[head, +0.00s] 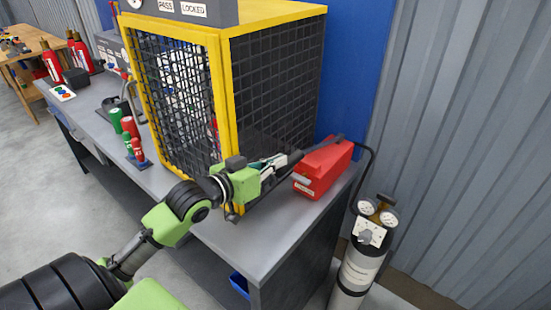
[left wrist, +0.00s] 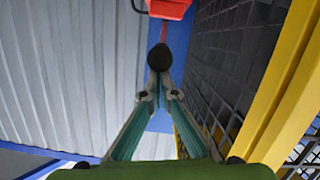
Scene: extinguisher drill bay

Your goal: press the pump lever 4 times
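The lever's dark rounded end (left wrist: 160,57) sits at the fingertips of my left gripper (head: 294,156), where the fingers (left wrist: 160,90) draw close together. The gripper appears shut on the lever; the contact is partly hidden. My right gripper is not in view.
A yellow-framed mesh cage (head: 222,90) stands close beside my left arm. A gas cylinder with gauges (head: 360,262) stands right of the bench (head: 250,252). Red and green bottles (head: 128,128) stand left of the cage. Corrugated wall is behind.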

